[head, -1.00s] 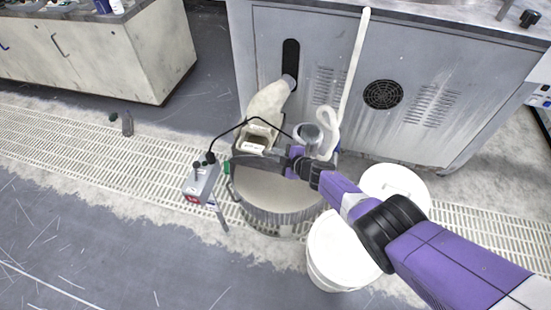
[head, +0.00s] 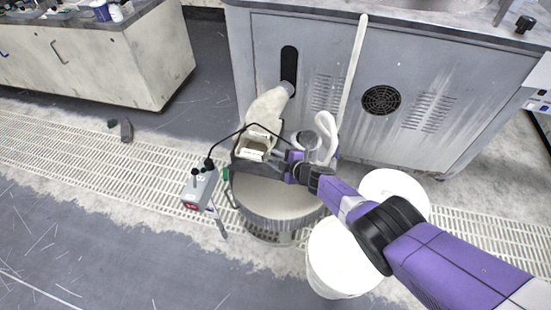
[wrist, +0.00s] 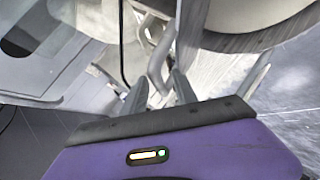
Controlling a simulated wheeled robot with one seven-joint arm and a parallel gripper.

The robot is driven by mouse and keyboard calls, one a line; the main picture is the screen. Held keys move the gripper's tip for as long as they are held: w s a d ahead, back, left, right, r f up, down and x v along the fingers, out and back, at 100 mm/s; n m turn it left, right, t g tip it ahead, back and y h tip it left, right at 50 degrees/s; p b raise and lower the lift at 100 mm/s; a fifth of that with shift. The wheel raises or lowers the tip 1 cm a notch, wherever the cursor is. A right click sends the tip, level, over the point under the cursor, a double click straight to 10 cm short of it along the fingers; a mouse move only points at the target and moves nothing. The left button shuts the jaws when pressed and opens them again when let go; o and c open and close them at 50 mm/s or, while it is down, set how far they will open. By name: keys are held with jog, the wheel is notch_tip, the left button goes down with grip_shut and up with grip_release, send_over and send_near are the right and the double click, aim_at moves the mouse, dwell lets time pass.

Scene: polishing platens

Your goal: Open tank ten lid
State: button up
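A round metal tank (head: 275,212) with a pale, flat top stands on the floor grating in the middle of the head view. I see no number on it. What appears to be its curved rim fills the upper right of the wrist view (wrist: 250,22). My arm reaches from the lower right across the tank's far side. In the wrist view my gripper (wrist: 159,92) has its two grey fingers apart, with a bent grey bar (wrist: 157,62) beyond and between them. I cannot tell whether they touch it. The fingers cannot be made out in the head view.
Two white buckets (head: 335,262) (head: 398,190) stand right of the tank, under my arm. A grey control box (head: 198,190) with a cable is at its left. A pale hose (head: 268,105) runs to the grey cabinet (head: 420,75) behind. Open floor lies at the lower left.

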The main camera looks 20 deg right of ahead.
jog(key=shift+s+r, duration=0.1)
jog(key=p+v, duration=0.5)
jog(key=p, duration=0.1)
jog(key=shift+r, duration=0.2)
jog(key=shift+f+p+v, duration=0.2)
jog(key=shift+p+v, duration=1)
jog(key=shift+v, duration=0.05)
jog(key=shift+d+f, duration=0.1)
jog(key=shift+d, duration=0.05)
